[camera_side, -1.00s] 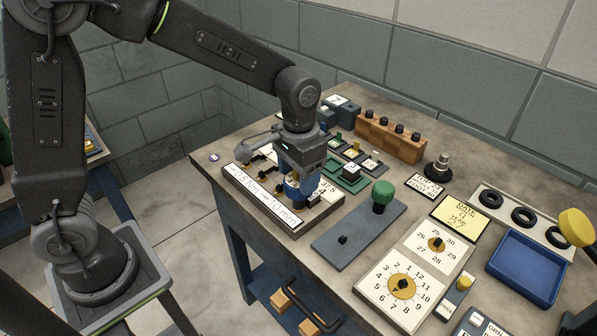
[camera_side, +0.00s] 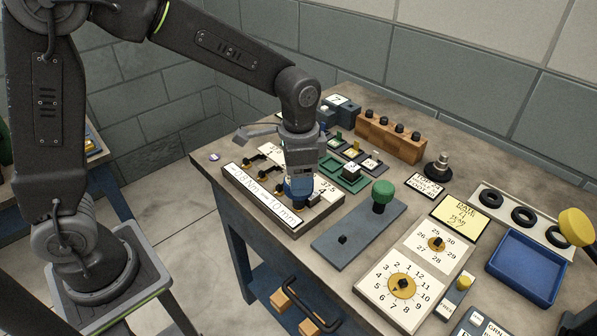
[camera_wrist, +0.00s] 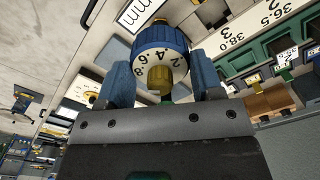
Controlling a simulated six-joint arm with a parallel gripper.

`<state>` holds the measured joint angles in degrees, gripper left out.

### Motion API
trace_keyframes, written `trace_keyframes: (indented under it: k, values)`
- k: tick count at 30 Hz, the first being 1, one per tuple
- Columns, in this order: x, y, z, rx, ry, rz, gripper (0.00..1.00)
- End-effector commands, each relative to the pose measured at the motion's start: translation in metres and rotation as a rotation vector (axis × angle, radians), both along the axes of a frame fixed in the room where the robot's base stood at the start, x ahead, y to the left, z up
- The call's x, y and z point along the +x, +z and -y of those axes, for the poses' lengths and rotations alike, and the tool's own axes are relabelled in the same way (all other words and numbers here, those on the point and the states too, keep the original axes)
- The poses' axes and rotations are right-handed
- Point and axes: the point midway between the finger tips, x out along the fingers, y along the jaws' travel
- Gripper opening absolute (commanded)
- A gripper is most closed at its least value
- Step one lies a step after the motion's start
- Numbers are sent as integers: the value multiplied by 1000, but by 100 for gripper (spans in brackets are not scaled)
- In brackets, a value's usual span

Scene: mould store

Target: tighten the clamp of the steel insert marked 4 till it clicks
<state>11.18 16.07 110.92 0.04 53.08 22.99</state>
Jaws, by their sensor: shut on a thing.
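My gripper (camera_side: 299,191) points down at the right end of a low board (camera_side: 234,184) at the table's left edge. In the side view my gripper mostly hides this knob. A "4" (camera_side: 321,191) shows on the board just right of my gripper. Whether the clamp has clicked cannot be seen.
Several small dark knobs with brass parts (camera_side: 263,158) stand along the board, left of my gripper. A grey plate with a green knob (camera_side: 383,190) stands close on the right. Behind are a green tray (camera_side: 350,178) and a wooden block with black pegs (camera_side: 390,142).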

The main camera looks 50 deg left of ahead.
Motion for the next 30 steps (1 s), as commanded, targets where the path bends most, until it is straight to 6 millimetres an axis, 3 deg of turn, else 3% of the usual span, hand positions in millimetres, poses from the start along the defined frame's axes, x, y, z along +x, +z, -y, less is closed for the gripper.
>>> trace_keyframes:
  k: [24, 30]
  values:
    - [0, -1, 0, 0, -195, 1, 32]
    - [0, -2, 0, 0, -319, 1, 32]
